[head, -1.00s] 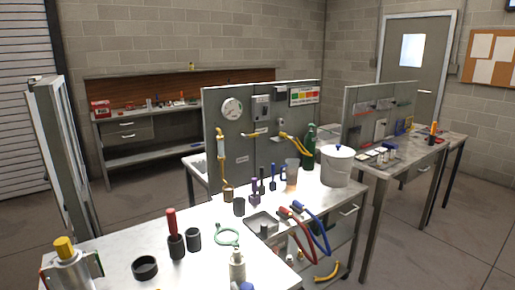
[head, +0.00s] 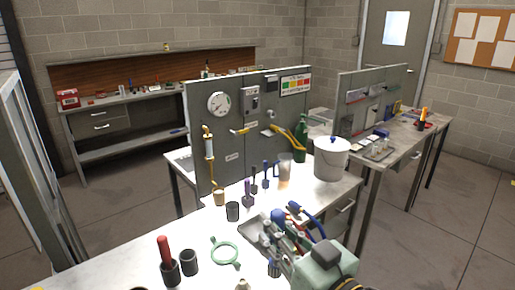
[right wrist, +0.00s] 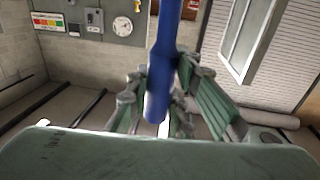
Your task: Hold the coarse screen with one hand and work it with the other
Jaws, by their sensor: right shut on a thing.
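A pale green ring with short tabs (head: 225,250) lies flat on the bench, right of two dark cups; it may be the coarse screen, but I cannot make out any mesh. My right gripper (head: 270,234) is over the bench near the grey tray. It is shut on a blue-handled tool (right wrist: 164,60), which stands roughly upright between the fingers in the right wrist view. In the head view a dark bristly end (head: 275,268) shows below the fingers. My left gripper is not in view.
A dark cup with a red-handled tool (head: 168,262) and an empty dark cup (head: 190,262) stand left of the ring. A grey panel (head: 240,150) rises behind.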

